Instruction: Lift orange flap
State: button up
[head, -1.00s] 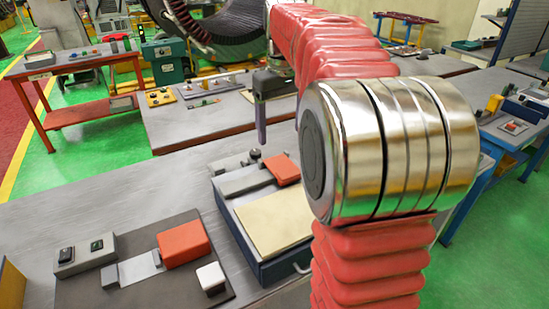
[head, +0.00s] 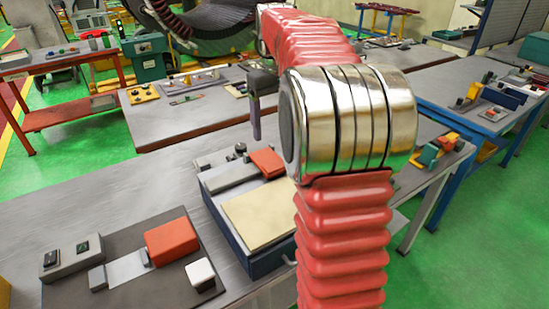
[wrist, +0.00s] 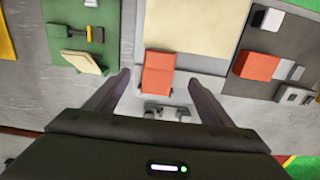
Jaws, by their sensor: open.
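An orange flap (head: 267,162) lies at the back of a dark blue box (head: 233,235) with a cream panel (head: 258,213) on top. In the wrist view this orange flap (wrist: 157,75) shows between the fingertips, with a seam across it. A second orange flap (head: 172,242) sits on a dark board at the left, and it also shows in the wrist view (wrist: 256,65). My gripper (head: 257,135) is above the back of the box. In the wrist view my gripper (wrist: 159,78) is open, fingers either side of the first flap, with nothing held.
The dark board (head: 130,285) also carries a white block (head: 200,273) and a grey switch box (head: 70,257). Small grey parts stand behind the first flap. A green and cream device (wrist: 80,60) shows left in the wrist view. Another grey bench (head: 190,120) stands behind.

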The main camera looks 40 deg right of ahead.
aim_at(274, 165)
notch_tip(274, 165, down, 12)
jog(key=shift+r, duration=0.25)
jog(key=shift+c, duration=0.3)
jog(key=c, duration=1.3)
jog(key=shift+a, duration=0.15)
jog(key=shift+c, duration=0.8)
